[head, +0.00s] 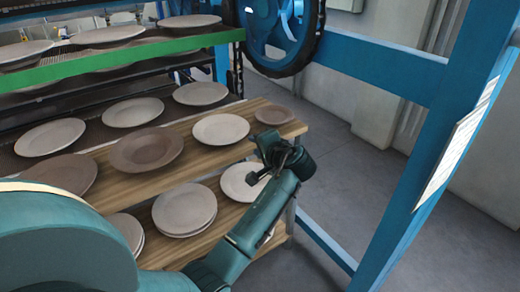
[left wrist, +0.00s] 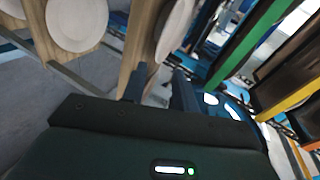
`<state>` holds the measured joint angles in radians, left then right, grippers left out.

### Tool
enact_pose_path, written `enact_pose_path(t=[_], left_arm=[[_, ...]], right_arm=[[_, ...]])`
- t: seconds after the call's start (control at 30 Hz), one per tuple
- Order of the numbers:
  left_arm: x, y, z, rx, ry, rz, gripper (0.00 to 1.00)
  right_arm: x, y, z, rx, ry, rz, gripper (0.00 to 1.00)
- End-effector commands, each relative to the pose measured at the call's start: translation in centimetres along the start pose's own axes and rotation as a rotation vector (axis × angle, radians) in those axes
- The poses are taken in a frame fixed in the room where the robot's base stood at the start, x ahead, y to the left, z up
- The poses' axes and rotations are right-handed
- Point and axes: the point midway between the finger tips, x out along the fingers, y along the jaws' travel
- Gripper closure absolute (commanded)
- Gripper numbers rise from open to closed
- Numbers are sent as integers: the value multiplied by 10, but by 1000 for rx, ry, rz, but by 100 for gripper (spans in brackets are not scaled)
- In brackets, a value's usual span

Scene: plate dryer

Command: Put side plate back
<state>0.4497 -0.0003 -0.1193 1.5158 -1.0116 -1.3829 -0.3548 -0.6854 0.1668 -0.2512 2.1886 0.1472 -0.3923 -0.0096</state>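Several round plates lie on two wooden boards of the dryer; which one is the side plate I cannot tell. On the upper board are a small brown plate (head: 274,115) at the right end, a pale plate (head: 221,129) and a brown plate (head: 146,149). On the lower board a pale plate (head: 240,181) is partly hidden by my left gripper (head: 268,158). My left gripper is near the boards' right end, with no plate visibly held. In the left wrist view its two fingers (left wrist: 158,90) stand apart with nothing gripped between them. My right gripper is out of view.
A stack of plates (head: 184,209) lies on the lower board (head: 160,248). A green bar (head: 125,58) crosses above the upper board (head: 190,150). A blue post (head: 420,170) and blue wheel (head: 280,32) stand right and behind. Grey floor (head: 340,175) is open between boards and post.

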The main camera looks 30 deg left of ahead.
Motion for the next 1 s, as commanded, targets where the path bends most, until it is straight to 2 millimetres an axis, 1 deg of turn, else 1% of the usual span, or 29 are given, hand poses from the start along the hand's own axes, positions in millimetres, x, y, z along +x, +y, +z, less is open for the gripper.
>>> enact_pose_path(t=[0.17,0.27,0.37,0.47,0.5,0.57,0.6,0.67,0.7,0.77,0.8,0.9,1.0], left_arm=[[1,-1,0,0,0,0,71],[1,8,2,1,19,14,71],[-1,41,10,-6,96,76,71],[-15,98,25,-37,239,203,71],[-26,122,33,-64,306,270,71],[-49,157,47,-118,404,383,71],[-67,177,57,-163,464,461,71],[-97,202,75,-242,540,584,71],[-119,214,86,-301,584,664,71],[-151,227,104,-396,632,782,71],[-170,231,114,-458,654,851,71],[-211,232,135,-608,684,995,71],[-236,228,148,-716,691,1084,71]], right_arm=[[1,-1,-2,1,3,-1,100],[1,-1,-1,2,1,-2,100],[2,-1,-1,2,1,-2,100],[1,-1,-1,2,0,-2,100],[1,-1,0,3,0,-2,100],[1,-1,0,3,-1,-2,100],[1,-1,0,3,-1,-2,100],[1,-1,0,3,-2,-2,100],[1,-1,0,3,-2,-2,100],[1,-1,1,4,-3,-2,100],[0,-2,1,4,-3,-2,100],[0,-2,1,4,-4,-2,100],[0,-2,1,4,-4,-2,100]])
